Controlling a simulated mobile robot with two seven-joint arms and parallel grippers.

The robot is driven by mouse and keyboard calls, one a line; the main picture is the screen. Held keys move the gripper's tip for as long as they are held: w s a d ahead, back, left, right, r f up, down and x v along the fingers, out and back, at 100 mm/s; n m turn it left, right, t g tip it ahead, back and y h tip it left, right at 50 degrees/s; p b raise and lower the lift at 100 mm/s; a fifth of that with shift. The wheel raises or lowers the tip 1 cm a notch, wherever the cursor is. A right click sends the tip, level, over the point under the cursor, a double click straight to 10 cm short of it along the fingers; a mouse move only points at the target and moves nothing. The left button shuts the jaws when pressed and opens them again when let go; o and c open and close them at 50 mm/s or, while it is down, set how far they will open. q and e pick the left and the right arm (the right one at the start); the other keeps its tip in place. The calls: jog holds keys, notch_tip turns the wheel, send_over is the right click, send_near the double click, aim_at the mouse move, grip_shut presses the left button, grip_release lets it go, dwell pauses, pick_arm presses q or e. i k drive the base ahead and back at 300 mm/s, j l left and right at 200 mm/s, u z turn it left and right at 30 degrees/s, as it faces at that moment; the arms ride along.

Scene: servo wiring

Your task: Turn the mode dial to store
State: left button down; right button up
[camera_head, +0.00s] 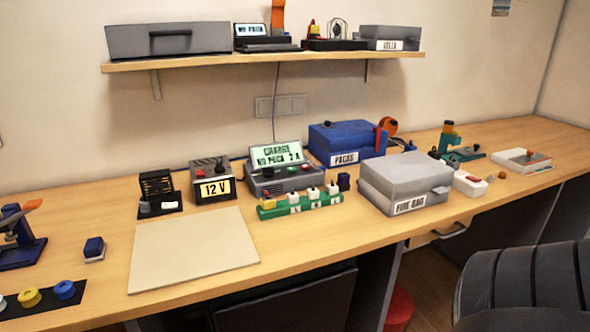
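The charger (280,178) is a grey box near the middle of the bench, against the back. Its tilted screen (276,156) reads "CHARGE", "NO PACK" and "2 A". A dark round knob (267,172) is on the left of its front panel, with small green and red buttons to its right. I cannot read any mode marks around the knob. Neither of my grippers is in view.
A green strip (300,205) with several white pieces stands in front of the charger. A 12 V supply (213,184) is to its left, a blue "PACKS" box (345,143) and grey "FIRE BAG" box (405,181) to its right. A beige mat (192,252) lies bare.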

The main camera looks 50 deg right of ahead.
aim_at(268, 172)
jog(key=l+z, duration=0.2)
jog(key=z, duration=1.2)
